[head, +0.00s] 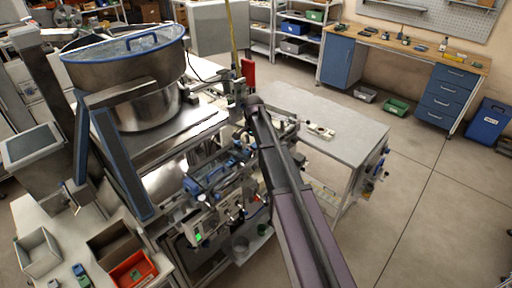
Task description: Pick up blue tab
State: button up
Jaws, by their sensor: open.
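I cannot single out a blue tab with certainty at this size. Small blue parts (207,181) sit on the cluttered front of the metal machine, left of my arm. A small blue item (80,271) lies on the pale table at the lower left, next to a green one. My dark arm reaches from the bottom edge up to the middle, beside the machine's right side. I cannot make out my gripper's fingers; the arm and machine parts hide that area.
The machine carries a large steel bowl with a blue rim (125,47). A grey table (335,115) with a few small parts stands right of my arm. An orange bin (134,271) and open boxes are at lower left. The right floor (440,190) is clear.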

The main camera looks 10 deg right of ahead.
aim_at(254, 145)
jog(key=c, duration=0.8)
jog(key=shift+r, duration=0.2)
notch_tip(254, 145, up, 4)
jog(key=p, duration=0.4)
jog(key=shift+f, duration=0.15)
jog(key=s, duration=0.5)
jog(key=s+d, duration=0.1)
jog(key=s, duration=0.4)
jog(key=s+d+r+p, duration=0.1)
jog(key=s, duration=0.5)
